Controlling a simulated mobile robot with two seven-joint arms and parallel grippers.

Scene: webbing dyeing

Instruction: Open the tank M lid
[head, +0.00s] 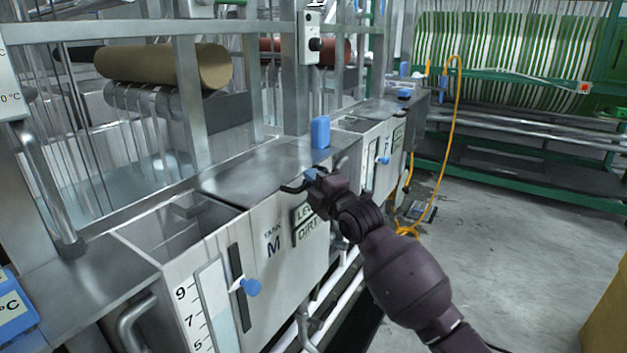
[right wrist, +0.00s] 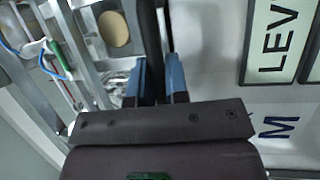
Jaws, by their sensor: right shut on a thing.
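The left part of the top is an open, dark rectangular well. My right gripper (head: 309,178) is at the lid's front right edge. In the right wrist view its blue fingers (right wrist: 158,68) are shut on a dark bar-like handle (right wrist: 151,35). The handle's join to the lid is hidden. My left gripper is not in view.
A blue block (head: 320,132) stands just behind my right gripper. A blue knob (head: 250,287) sticks out of the tank's front beside a number scale. A metal upright (head: 295,70) rises behind the lid. A yellow hose (head: 447,150) hangs at the right, with open floor (head: 520,240) beyond.

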